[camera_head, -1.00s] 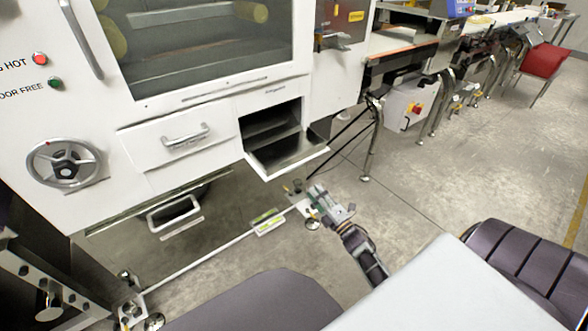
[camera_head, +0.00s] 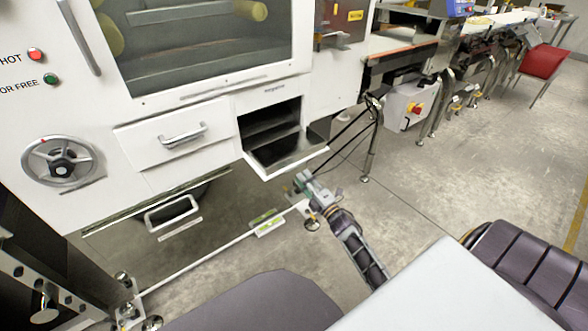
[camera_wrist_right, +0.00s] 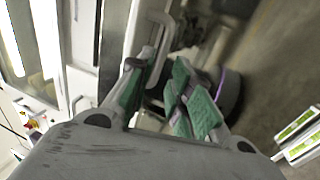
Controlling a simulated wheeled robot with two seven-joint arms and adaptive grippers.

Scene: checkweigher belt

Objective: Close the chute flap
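The chute flap (camera_head: 290,163) is a metal panel with a white front edge, folded out and sloping below a dark opening in the white machine (camera_head: 215,105). It stands open. My right gripper (camera_head: 301,181) is just below and in front of the flap's front edge in the head view; whether it touches the flap I cannot tell. In the right wrist view, the green-padded fingers of my right gripper (camera_wrist_right: 158,92) are apart with nothing visible held between them. My left gripper is in neither view.
A closed drawer with a handle (camera_head: 183,135) is left of the opening, and a lower handle (camera_head: 172,213) is below it. A handwheel (camera_head: 62,161) is at left. A conveyor leg (camera_head: 371,140) stands to the right. Open floor (camera_head: 420,205) lies right of my arm.

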